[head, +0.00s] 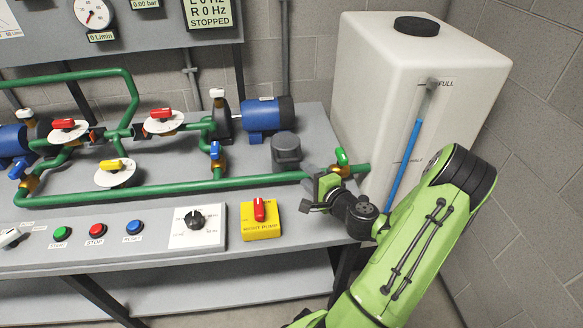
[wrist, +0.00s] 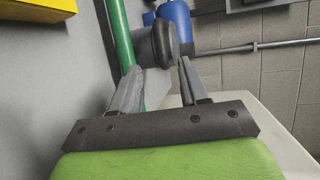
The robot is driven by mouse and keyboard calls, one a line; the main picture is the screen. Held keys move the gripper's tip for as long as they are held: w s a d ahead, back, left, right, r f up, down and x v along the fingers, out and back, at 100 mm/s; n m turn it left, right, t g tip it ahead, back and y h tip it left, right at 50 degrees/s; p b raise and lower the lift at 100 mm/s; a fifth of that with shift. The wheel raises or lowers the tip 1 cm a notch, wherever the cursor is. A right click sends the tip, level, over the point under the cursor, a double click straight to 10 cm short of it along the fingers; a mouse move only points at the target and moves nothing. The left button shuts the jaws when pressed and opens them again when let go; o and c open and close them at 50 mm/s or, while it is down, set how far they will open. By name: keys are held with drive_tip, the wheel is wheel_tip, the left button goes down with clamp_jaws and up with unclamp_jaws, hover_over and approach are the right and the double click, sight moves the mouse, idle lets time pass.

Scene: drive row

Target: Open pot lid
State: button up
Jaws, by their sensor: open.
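A dark grey round pot with a flat lid (head: 286,143) stands on the bench behind the green pipe, in front of the blue motor. The lid looks seated on it. My gripper (head: 311,188) is to the lower right of the pot in the head view, near the right end of the pipe, and holds nothing. In the wrist view the two fingers of my gripper (wrist: 159,72) are spread. The pot (wrist: 158,44) appears beyond the tips, between their lines. I cannot tell the exact gap. My wrist hides part of the bench edge.
A green pipe (head: 200,188) with a green-handled valve (head: 341,158) runs close to my gripper. A white tank (head: 395,90) stands at the right. A blue motor (head: 268,116) is behind the pot.

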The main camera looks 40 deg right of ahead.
sight(290, 162)
drive_tip(key=x, duration=0.8)
drive_tip(key=shift+w+d, duration=0.1)
drive_tip(key=shift+w, duration=0.3)
clamp_jaws()
